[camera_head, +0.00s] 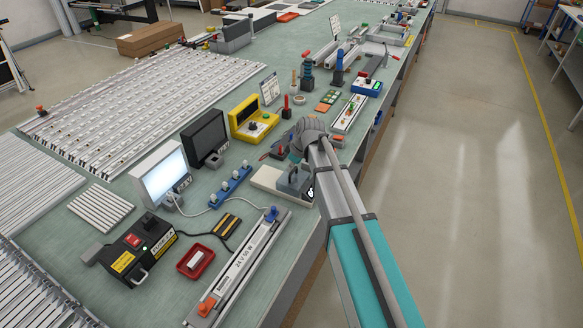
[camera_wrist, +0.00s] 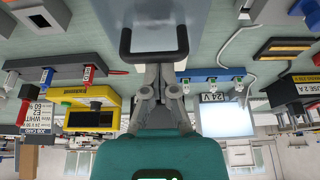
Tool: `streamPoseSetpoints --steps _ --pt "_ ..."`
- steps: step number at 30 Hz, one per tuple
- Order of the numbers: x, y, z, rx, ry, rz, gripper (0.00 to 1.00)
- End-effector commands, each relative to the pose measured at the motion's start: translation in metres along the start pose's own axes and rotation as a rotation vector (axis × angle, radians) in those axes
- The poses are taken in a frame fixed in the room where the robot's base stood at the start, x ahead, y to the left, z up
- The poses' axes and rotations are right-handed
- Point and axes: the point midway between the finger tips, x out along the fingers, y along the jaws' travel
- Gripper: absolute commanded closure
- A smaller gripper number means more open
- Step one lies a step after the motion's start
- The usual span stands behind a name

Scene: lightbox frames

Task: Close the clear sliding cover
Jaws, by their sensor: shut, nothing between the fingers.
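A dark U-shaped handle (camera_wrist: 160,54) fills the top middle of the wrist view, attached to a grey panel. My gripper (camera_wrist: 160,74) is shut and empty, its fingertips just under the handle's bar in the picture; whether they touch it I cannot tell. In the head view a pale flat base (camera_head: 264,181) with a grey block (camera_head: 293,181) on it lies at the bench's right edge, just below my wrist. A clear cover cannot be made out for certain in either view, and my arm hides part of this area.
A yellow box (camera_head: 247,117), a dark monitor (camera_head: 206,138) and a lit white screen (camera_head: 163,173) stand to the left. A long rail (camera_head: 240,266) lies in front. Free floor lies to the right.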

Motion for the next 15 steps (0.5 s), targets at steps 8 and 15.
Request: streamPoseSetpoints --steps 8,15 --pt "0.002 -0.001 -0.024 0.001 0.004 0.0 1.0" --pt "-0.012 -0.004 -0.036 0.006 0.006 0.002 1.0"
